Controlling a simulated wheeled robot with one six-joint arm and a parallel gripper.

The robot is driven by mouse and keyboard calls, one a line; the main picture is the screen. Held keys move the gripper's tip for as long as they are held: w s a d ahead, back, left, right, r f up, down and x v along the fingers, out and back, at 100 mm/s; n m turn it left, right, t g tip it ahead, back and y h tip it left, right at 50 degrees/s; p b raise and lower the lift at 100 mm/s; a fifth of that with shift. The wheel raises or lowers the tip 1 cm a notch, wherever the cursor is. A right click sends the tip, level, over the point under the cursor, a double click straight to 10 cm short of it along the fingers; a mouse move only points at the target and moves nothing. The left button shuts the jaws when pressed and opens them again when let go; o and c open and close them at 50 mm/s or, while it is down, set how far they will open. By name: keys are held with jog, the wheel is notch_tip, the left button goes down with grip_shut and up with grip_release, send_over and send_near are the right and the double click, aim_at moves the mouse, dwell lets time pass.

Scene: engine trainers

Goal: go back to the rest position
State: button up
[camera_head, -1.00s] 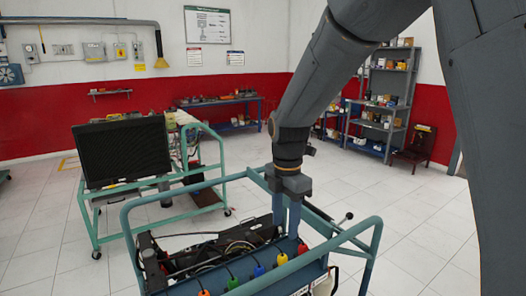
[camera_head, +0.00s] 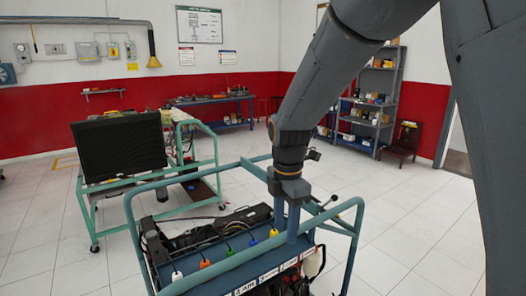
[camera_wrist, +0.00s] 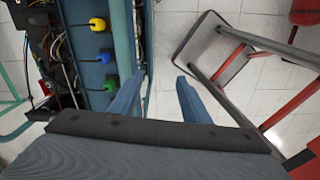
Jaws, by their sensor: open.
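My gripper (camera_head: 287,228) is open and empty, pointing down at the right end of the engine trainer's blue panel (camera_head: 222,280) in the head view. In the wrist view its two blue fingers (camera_wrist: 158,88) stand apart, with only white floor tiles seen between them.
The trainer's teal tubular frame (camera_head: 345,205) surrounds the panel and rises close to my gripper. A second teal cart with a black radiator (camera_head: 118,149) stands to the left. A grey shelf (camera_head: 373,100) and a blue bench (camera_head: 215,108) stand behind. Tiled floor (camera_head: 410,235) is clear at the right.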

jog(key=s+d+f+m+t+b, duration=0.1)
jog(key=s+d+f+m+b, duration=0.8)
jog(key=m, duration=1.4)
jog(key=s+d+f, duration=0.3)
jog(key=d+f, duration=0.1)
jog(key=f, duration=0.1)
jog(key=shift+d+f+b, duration=0.15)
jog(key=shift+d+b, duration=0.1)
jog(key=shift+b, duration=0.05)
